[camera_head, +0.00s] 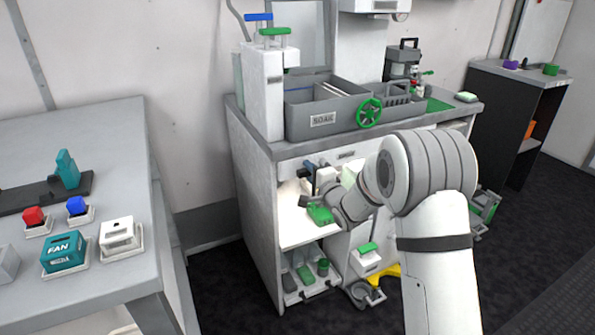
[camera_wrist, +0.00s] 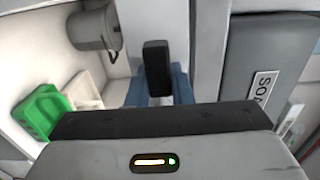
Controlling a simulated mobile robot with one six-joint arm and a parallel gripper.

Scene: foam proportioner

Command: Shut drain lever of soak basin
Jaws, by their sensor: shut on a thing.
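The grey soak basin (camera_head: 325,119), labelled SOAK, is set into the bench top. It also shows at the right edge of the wrist view (camera_wrist: 262,50). The blue drain lever (camera_head: 308,168) is below the basin, at the bench front; in the wrist view its blue part (camera_wrist: 133,92) shows on both sides of a black finger. My gripper (camera_head: 313,185) is at the lever, and in the wrist view (camera_wrist: 157,62) the black finger lies over it. The gripper is shut on the lever. The far finger and the exact contact are hidden.
A green handwheel (camera_head: 369,113) is on the basin front. A green tray (camera_wrist: 45,108) and a grey cylinder (camera_wrist: 95,30) are in the open space beside my gripper. A side table (camera_head: 75,250) with several buttons stands left.

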